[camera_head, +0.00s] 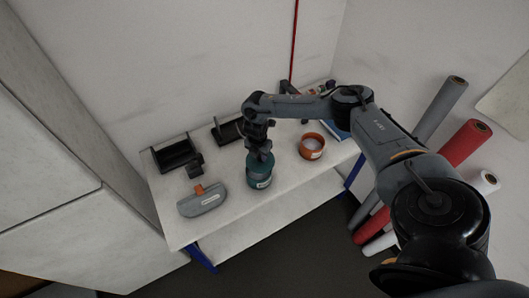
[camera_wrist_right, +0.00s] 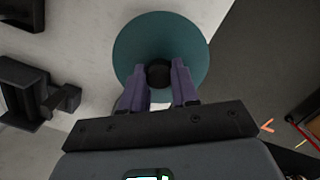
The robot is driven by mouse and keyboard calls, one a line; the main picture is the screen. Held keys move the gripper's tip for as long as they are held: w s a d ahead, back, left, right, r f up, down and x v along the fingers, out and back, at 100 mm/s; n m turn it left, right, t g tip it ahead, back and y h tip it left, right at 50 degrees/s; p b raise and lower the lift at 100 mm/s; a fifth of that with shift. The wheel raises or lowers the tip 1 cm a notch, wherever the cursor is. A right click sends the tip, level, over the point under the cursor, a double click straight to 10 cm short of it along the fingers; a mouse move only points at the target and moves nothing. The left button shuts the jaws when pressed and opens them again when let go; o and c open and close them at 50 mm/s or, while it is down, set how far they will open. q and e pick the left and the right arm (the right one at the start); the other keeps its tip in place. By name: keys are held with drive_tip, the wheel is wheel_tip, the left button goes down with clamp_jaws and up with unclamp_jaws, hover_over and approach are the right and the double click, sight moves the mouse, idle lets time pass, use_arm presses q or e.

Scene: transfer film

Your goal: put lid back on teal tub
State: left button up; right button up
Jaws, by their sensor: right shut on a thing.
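The teal tub (camera_head: 260,180), with a pale label, stands upright near the table's front edge. The round teal lid (camera_wrist_right: 135,45) fills the top middle of the right wrist view, with its black knob (camera_wrist_right: 158,76) between my fingers. My right gripper (camera_wrist_right: 158,80) is shut on the knob; in the head view it (camera_head: 261,154) points down directly over the tub. The lid hides the tub in the wrist view. I cannot tell whether the lid rests on the rim or sits just above it. My left gripper is not in view.
An orange tub (camera_head: 312,146) stands to the right on the table (camera_head: 180,231). A grey scraper-like tool with an orange part (camera_head: 202,201) lies to the left. Black trays (camera_head: 174,156) stand behind. Film rolls (camera_head: 464,144) lean at the right. The front edge is close.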

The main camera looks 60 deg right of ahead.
sight(258, 163)
drive_tip(key=shift+w+a, duration=0.15)
drive_tip(key=shift+w, duration=0.25)
drive_tip(key=shift+f+b, duration=0.55)
wheel_tip(258, 163, down, 3)
drive_tip(key=b, duration=0.2)
drive_tip(key=shift+r+b, duration=0.1)
drive_tip(key=shift+b, duration=0.3)
drive_tip(key=shift+f+b, duration=0.7)
drive_tip(key=shift+f, duration=0.4)
drive_tip(key=shift+p, duration=0.35)
clamp_jaws()
drive_tip(key=shift+f, duration=0.15)
idle(0.4)
idle(0.6)
